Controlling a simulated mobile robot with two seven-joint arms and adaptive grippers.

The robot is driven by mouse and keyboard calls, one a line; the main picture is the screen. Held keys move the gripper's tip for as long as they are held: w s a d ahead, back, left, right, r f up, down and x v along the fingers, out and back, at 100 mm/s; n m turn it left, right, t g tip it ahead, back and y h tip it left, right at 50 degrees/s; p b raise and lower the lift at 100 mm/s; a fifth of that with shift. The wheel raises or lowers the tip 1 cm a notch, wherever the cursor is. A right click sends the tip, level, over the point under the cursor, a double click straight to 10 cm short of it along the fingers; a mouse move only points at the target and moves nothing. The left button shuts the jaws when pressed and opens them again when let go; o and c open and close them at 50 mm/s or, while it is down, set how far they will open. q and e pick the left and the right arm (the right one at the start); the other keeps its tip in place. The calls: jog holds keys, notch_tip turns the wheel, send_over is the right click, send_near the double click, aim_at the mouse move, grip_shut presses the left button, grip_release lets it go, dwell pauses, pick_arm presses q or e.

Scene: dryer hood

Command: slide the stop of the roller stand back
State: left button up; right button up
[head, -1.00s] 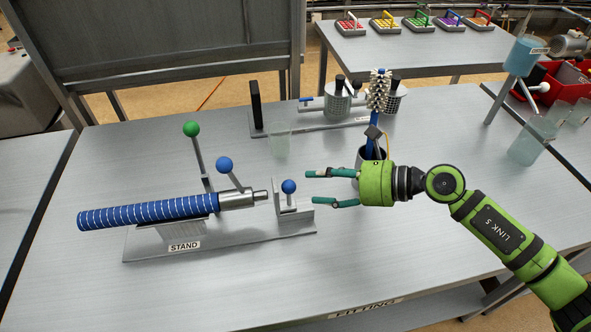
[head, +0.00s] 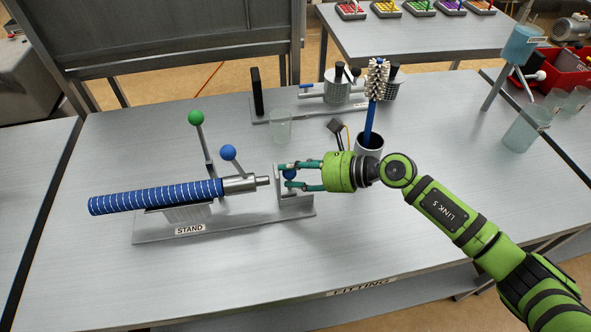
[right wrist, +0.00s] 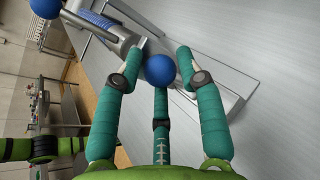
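The roller stand (head: 225,225) lies on the table, labelled STAND, with a blue striped roller (head: 160,196) on it. The roller's steel end (head: 243,184) points right towards the stop (head: 279,184), an upright metal plate with a blue ball knob (head: 290,174). My right gripper (head: 283,177) reaches in from the right at the stop, its fingers on either side of the knob. In the right wrist view the blue ball (right wrist: 160,70) sits between the spread teal fingers, which look open around it. Contact cannot be told. My left gripper is not in view.
Green (head: 196,118) and blue (head: 228,152) ball levers rise behind the roller. A glass beaker (head: 280,126) stands farther back. A cup (head: 369,147) holding a brush (head: 376,85) stands behind my right wrist. The front of the table is clear.

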grip_shut()
jog(key=d+b, duration=0.2)
jog(key=w+d+b, duration=0.1)
jog(key=d+b, duration=0.1)
jog(key=d, duration=0.1)
jog(key=shift+w+d+r+b, duration=0.1)
jog(key=shift+r+b, duration=0.05)
jog(key=shift+b, duration=0.15)
jog(key=o, duration=0.7)
grip_release()
jog(key=shift+d, duration=0.1)
jog(key=shift+o, duration=0.2)
jog(key=shift+d, duration=0.1)
